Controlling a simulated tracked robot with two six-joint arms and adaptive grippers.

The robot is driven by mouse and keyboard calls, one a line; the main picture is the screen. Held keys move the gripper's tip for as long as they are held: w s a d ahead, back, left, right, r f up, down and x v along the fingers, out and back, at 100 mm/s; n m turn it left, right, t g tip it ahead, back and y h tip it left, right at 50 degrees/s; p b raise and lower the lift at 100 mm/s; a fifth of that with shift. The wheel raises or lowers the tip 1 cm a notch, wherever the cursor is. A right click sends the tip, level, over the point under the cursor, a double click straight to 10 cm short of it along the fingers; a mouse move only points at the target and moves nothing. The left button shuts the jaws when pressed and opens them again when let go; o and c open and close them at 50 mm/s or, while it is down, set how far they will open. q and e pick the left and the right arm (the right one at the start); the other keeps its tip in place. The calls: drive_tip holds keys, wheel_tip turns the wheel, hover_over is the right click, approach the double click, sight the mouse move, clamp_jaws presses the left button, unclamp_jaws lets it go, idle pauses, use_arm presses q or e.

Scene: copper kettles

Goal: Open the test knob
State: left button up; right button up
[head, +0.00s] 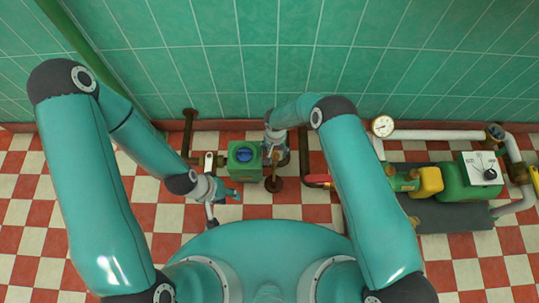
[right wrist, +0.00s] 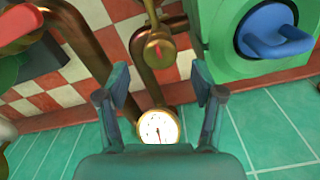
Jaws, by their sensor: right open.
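In the right wrist view a small brass fitting with a red mark (right wrist: 158,52) sits on a brown pipe just beyond my right fingertips; I cannot tell for sure that it is the test knob. A blue knob (right wrist: 275,32) is on a green box at the upper right; it also shows in the head view (head: 244,155). My right gripper (right wrist: 161,82) is open and empty, its fingers on either side of the brass fitting's line and apart from it. In the head view my right gripper hides part of the pipework. My left gripper (head: 230,192) is below the green box; its jaws are unclear.
A round white gauge (right wrist: 158,128) shows between my right fingers. Brown pipes (right wrist: 95,50) run beside it along the green tiled wall. In the head view a red handle (head: 318,179) and a pump set with a yellow part (head: 428,181) stand to the right.

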sight(275, 155)
drive_tip(key=shift+f+b, duration=0.45)
drive_tip(key=shift+f, duration=1.6)
drive_tip(key=shift+c, duration=0.3)
